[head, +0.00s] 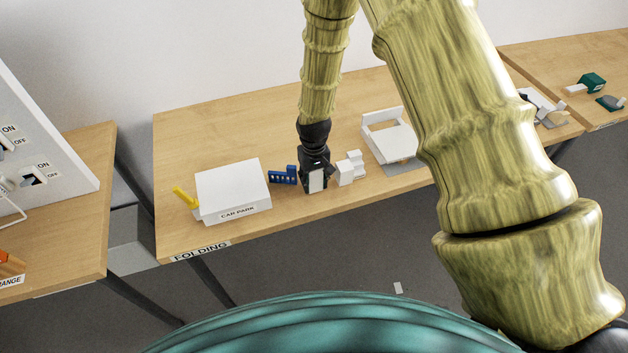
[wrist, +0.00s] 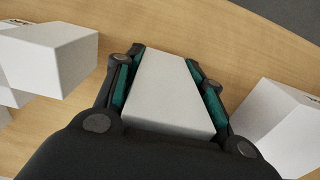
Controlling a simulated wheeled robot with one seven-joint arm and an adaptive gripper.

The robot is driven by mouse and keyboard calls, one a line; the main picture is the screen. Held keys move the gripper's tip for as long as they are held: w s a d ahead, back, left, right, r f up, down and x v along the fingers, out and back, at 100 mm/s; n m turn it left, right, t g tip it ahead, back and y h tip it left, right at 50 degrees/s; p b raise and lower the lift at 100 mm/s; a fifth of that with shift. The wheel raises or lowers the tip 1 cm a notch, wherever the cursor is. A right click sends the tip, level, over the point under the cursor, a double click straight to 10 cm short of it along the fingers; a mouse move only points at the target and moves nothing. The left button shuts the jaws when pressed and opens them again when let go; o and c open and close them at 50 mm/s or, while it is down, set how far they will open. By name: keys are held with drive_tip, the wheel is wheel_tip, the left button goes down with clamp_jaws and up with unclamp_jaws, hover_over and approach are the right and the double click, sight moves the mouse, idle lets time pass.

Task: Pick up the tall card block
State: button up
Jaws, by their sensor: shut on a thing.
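The tall card block is a plain white block (wrist: 168,92) between the two fingers of my gripper (wrist: 166,88) in the wrist view. The teal finger pads press against its left and right sides. In the head view my gripper (head: 315,178) points down at the front part of the folding table, and a white face of the block (head: 317,181) shows between the fingers. I cannot tell whether the block's base touches the table.
White blocks (head: 350,168) stand just right of my gripper. A blue piece (head: 284,175) and the white CAR PARK box (head: 232,188) are to the left, with a yellow piece (head: 184,197) beyond. A white tray-like model (head: 390,138) stands behind right. Bare wood lies behind.

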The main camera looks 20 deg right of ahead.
drive_tip(key=shift+r+b, duration=0.8)
drive_tip(key=shift+r, duration=0.65)
drive_tip(key=s+a+b, duration=0.1)
drive_tip(key=s+b, duration=0.1)
drive_tip(key=s, duration=0.6)
drive_tip(key=s+a+r+b, duration=0.1)
drive_tip(key=s+a+b, duration=0.1)
drive_tip(key=s, duration=0.5)
drive_tip(key=shift+s+a+r, duration=0.3)
drive_tip(key=shift+s, duration=0.05)
